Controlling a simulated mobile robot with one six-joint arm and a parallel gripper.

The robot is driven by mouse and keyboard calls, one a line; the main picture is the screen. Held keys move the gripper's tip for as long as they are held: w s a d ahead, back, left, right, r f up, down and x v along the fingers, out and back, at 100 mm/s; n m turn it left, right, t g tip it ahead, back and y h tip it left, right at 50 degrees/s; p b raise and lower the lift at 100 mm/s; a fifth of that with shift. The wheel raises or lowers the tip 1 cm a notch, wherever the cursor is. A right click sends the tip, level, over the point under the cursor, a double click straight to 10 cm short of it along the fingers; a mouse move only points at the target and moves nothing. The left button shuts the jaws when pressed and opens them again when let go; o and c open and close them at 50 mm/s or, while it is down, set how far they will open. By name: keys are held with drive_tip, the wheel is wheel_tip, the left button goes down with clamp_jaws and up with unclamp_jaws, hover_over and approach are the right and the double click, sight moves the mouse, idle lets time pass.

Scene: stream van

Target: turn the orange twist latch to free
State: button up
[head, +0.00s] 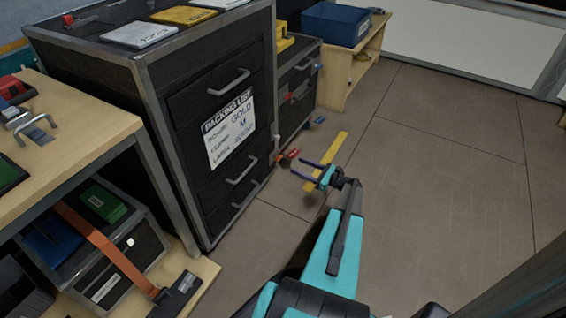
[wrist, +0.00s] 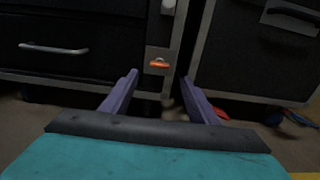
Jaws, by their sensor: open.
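The orange twist latch (wrist: 159,64) sits on a pale metal plate at the edge of the black drawer cabinet in the wrist view. Its orange bar looks about level. In the head view the latch (head: 280,158) is small, low on the cabinet's right edge. My gripper (head: 296,167) is open, with both fingers pointing toward the cabinet and nothing between them. In the wrist view my gripper (wrist: 159,77) has a finger on each side below the latch, which appears beyond the fingertips. I cannot tell the exact gap.
The tall black cabinet (head: 205,150) has a packing list (head: 230,128) on its front. A lower dark cabinet (head: 296,88) stands beyond it. Red and blue items and a yellow strip (head: 326,174) lie on the floor near my gripper. The floor to the right (head: 440,170) is clear.

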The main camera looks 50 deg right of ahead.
sight(280, 159)
drive_tip(key=b+x, duration=0.2)
drive_tip(key=x, duration=0.7)
drive_tip(key=shift+w+b, duration=0.15)
drive_tip(key=shift+b, duration=0.15)
drive_tip(key=c, duration=1)
